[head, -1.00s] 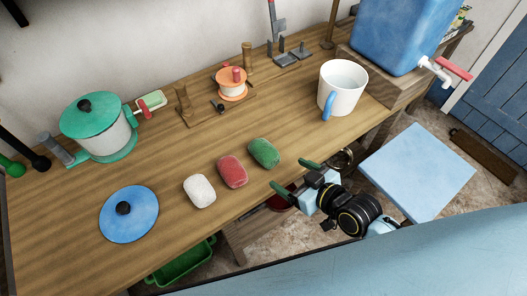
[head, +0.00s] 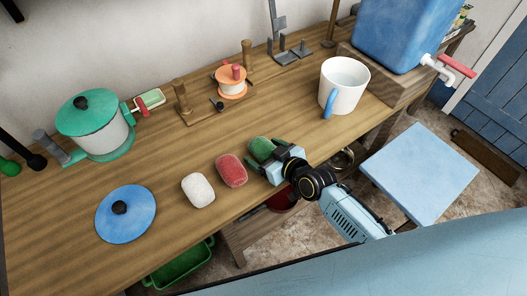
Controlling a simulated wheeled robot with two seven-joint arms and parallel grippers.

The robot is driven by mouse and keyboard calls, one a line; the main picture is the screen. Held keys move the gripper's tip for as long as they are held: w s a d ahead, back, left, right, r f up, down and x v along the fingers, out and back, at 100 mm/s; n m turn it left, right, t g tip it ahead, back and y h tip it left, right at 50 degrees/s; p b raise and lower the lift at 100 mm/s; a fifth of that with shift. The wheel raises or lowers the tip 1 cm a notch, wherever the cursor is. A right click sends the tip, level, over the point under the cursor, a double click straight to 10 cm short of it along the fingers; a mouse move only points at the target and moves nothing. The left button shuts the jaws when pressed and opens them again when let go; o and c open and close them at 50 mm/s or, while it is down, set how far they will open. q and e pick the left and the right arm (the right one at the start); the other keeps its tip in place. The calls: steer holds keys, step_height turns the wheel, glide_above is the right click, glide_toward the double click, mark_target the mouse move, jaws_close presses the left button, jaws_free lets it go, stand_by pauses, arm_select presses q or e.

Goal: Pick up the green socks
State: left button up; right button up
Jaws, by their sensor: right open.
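The green socks (head: 260,147), a rolled oval bundle, lie on the wooden worktop near its front edge, at the right end of a row of three bundles. My right gripper (head: 267,156) is at the socks, reaching in from the front right. It is open, with its fingers at the near right end of the bundle, which they partly hide. I cannot tell whether the fingers touch the socks. My left gripper is not in view.
A red bundle (head: 232,170) lies close to the left of the socks, with a white bundle (head: 198,190) beyond it. A blue lid (head: 126,214), green-lidded pot (head: 98,128) and white mug (head: 343,88) stand farther off. The worktop behind the socks is clear.

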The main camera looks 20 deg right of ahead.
steer(key=shift+w+a+f, duration=0.15)
steer(key=shift+w+a, duration=0.05)
steer(key=shift+w, duration=0.2)
steer(key=shift+c, duration=0.2)
steer(key=c, duration=1)
steer(key=shift+c, duration=0.2)
